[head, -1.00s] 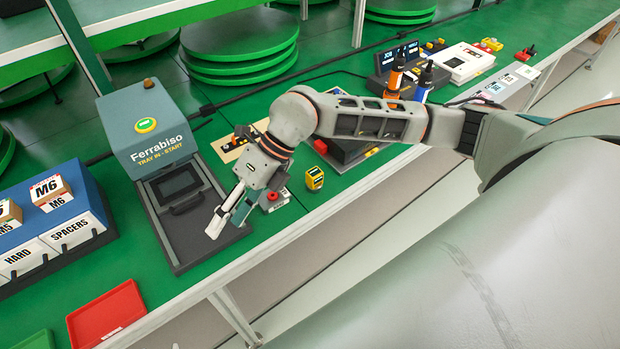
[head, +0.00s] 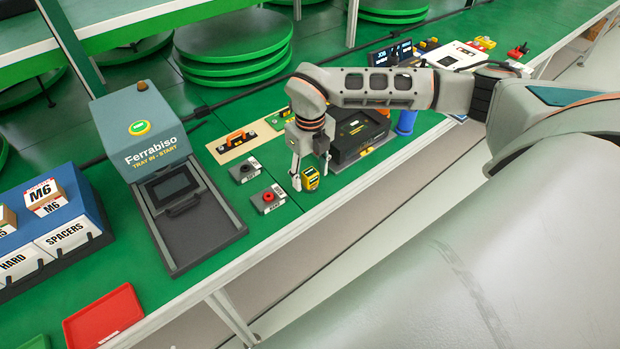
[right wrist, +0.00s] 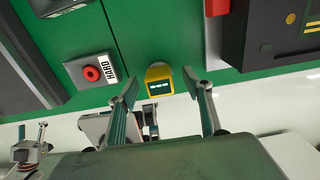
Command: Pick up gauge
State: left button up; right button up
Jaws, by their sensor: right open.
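The gauge looks to be the small yellow and black device (head: 310,178) with a dark display, on the green bench near its front edge. In the right wrist view the yellow device (right wrist: 159,80) stands beyond and between my fingertips, its display facing the camera. My right gripper (head: 311,186) is open with its fingers pointing down close around the device in the head view. In the right wrist view the open right gripper (right wrist: 159,88) shows nothing between its pads touching them.
A grey box with a red button (head: 268,199) and another grey box (head: 245,171) stand left of the gauge. The Ferrabiso machine (head: 143,130) is further left. A black case (head: 357,136) lies close to the right. A red tray (head: 104,316) lies front left.

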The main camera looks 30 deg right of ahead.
notch_tip(320, 180, down, 2)
jog(key=shift+f, duration=0.1)
jog(key=c, duration=1.4)
